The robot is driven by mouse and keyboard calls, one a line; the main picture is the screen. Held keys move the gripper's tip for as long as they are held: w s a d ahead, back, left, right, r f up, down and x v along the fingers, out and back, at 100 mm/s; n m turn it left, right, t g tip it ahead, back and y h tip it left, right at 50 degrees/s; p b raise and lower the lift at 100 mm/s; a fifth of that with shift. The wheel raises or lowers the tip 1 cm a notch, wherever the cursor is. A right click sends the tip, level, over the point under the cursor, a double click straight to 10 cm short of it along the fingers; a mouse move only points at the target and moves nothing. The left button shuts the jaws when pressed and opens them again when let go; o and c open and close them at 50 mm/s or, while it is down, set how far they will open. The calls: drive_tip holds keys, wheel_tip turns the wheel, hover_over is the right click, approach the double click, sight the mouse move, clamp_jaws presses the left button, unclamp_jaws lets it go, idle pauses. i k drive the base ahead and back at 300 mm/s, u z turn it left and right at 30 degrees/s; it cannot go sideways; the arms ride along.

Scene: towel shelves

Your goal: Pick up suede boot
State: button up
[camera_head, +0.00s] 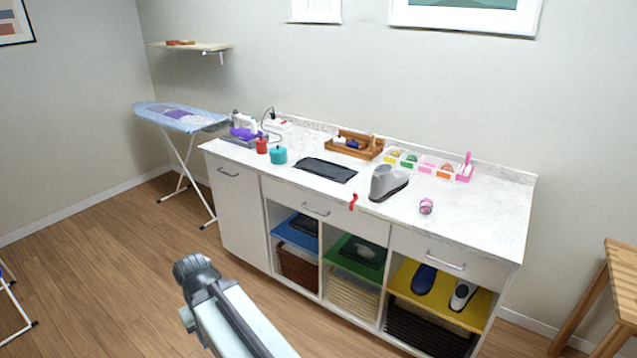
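A grey boot (386,184) that looks like the suede boot sits on the white countertop, right of the middle. My gripper (194,268) is at the lower left of the view, in front of the cabinet and well apart from the boot. Its fingers are too small and end-on to tell whether they are open or shut. I see nothing held in it.
A wooden tray (372,152) stands behind. Shoes (424,279) sit in a yellow cubby. Floor before the cabinet is clear.

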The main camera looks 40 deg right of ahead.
sight(385, 182)
drive_tip(key=u, duration=1.8)
drive_tip(key=k, duration=2.15)
drive_tip(key=z, duration=0.9)
drive_tip(key=i, duration=1.65)
drive_tip(key=u, duration=0.05)
